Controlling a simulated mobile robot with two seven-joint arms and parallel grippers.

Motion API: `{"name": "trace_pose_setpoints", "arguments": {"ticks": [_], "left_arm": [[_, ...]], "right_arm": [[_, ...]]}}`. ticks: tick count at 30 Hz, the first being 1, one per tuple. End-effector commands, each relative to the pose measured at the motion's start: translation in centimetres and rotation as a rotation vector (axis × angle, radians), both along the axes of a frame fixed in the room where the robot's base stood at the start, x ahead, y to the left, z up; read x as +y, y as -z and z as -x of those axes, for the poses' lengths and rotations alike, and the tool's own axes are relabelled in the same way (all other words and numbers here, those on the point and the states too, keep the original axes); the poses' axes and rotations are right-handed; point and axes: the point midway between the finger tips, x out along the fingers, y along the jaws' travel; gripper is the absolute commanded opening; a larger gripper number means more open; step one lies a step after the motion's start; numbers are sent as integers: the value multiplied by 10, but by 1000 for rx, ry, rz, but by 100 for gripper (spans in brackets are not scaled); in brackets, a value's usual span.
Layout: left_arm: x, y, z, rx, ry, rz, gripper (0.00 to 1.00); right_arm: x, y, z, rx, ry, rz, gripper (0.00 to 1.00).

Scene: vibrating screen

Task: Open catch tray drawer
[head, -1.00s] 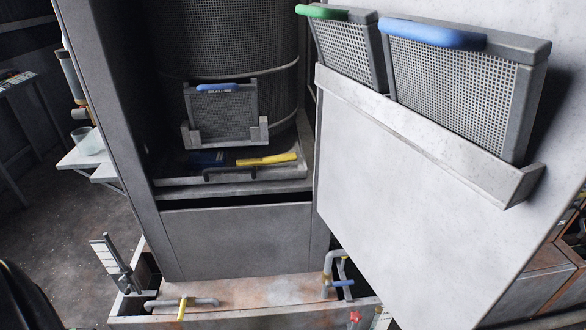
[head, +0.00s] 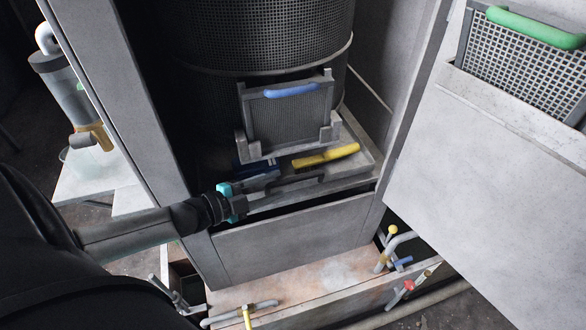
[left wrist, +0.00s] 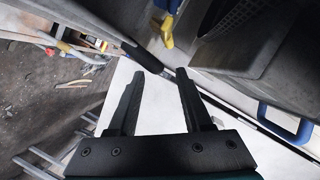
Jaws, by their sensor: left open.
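The catch tray drawer (head: 352,172) is a shallow grey tray low in the cabinet, under the mesh drum. My left gripper (head: 262,184), with teal parts, reaches in from the left to the tray's front left, close to the handle. I cannot tell whether it touches. In the left wrist view its two black fingers (left wrist: 160,62) are apart, with no object clearly between them. My right gripper is out of view.
A small screen with a blue handle (head: 290,91) hangs above the tray. The grey cabinet panel (head: 295,238) lies below. At right, a pale holder (head: 480,150) carries a green-handled screen (head: 525,60). Pipes with valves (head: 395,250) stand low in front.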

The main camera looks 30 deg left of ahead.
Motion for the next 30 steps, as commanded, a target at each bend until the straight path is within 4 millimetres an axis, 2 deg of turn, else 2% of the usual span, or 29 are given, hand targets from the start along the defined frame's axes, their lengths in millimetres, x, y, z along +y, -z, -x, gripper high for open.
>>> {"name": "trace_pose_setpoints", "arguments": {"ticks": [4, 9, 18, 30], "left_arm": [[-4, 3, -8, 0, 0, 3, 50], [-11, 7, -26, 0, -1, 3, 50], [-23, 15, -56, 2, -1, 2, 50], [-28, 17, -66, 4, -1, 2, 50]], "right_arm": [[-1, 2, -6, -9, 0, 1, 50], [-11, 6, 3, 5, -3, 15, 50], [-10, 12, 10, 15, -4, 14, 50], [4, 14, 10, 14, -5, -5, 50]]}}
